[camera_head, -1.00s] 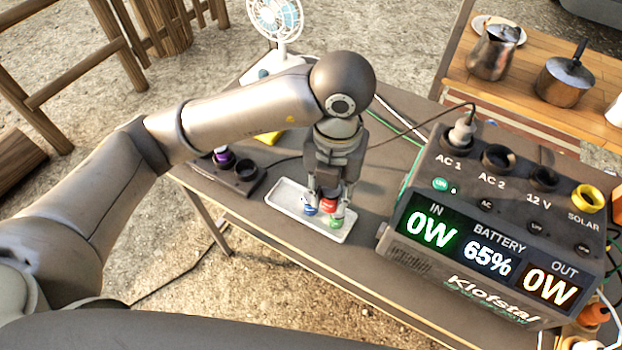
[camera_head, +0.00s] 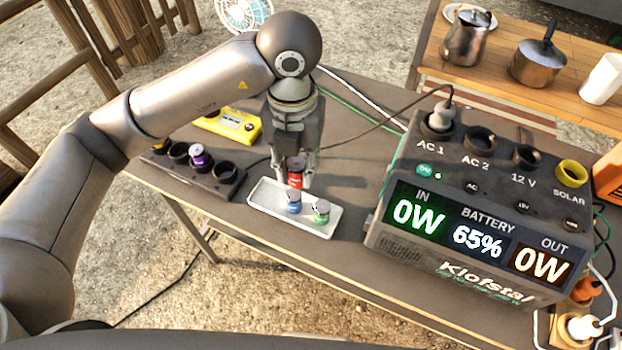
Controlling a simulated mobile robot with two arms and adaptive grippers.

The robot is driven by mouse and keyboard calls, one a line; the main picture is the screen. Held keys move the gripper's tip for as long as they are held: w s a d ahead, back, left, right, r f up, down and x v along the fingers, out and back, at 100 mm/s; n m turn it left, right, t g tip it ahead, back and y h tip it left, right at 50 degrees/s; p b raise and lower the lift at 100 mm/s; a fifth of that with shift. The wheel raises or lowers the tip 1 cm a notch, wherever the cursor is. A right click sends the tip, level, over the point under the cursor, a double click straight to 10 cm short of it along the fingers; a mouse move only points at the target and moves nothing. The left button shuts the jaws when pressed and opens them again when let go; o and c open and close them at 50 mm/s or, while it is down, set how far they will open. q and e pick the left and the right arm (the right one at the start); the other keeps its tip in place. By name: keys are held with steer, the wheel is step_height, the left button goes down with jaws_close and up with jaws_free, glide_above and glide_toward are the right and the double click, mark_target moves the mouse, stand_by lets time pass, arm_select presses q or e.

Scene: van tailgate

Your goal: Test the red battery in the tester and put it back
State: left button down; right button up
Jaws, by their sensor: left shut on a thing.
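The red battery (camera_head: 295,175) is upright in my left gripper (camera_head: 294,174), which is shut on it. It is held above the back part of a white tray (camera_head: 262,222). A blue battery (camera_head: 294,203) and a green battery (camera_head: 321,212) stand in the tray. A yellow device (camera_head: 230,124), perhaps the tester, lies at the back left of the table. Left of the tray, a dark holder (camera_head: 215,189) has several round sockets, with a purple battery (camera_head: 199,157) in one of them. My right gripper is not in view.
A large power station (camera_head: 470,200) stands to the right of the tray, with a cable plugged into its top. Thin cables run across the table behind the gripper. A fan (camera_head: 243,12) is at the back. A wooden bench (camera_head: 500,75) holds metal pots.

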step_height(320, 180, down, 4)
steer(key=b, duration=0.4)
arm_select(q)
steer(key=w+a+p, duration=0.6)
steer(key=w+a, duration=2.1)
steer(key=shift+w+a, duration=0.15)
steer(key=shift+w, duration=0.1)
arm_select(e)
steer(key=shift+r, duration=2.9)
arm_select(q)
step_height(320, 180, down, 8)
steer(key=b, duration=0.4)
steer(key=shift+s+a+r, duration=0.1)
steer(key=shift+r, duration=0.15)
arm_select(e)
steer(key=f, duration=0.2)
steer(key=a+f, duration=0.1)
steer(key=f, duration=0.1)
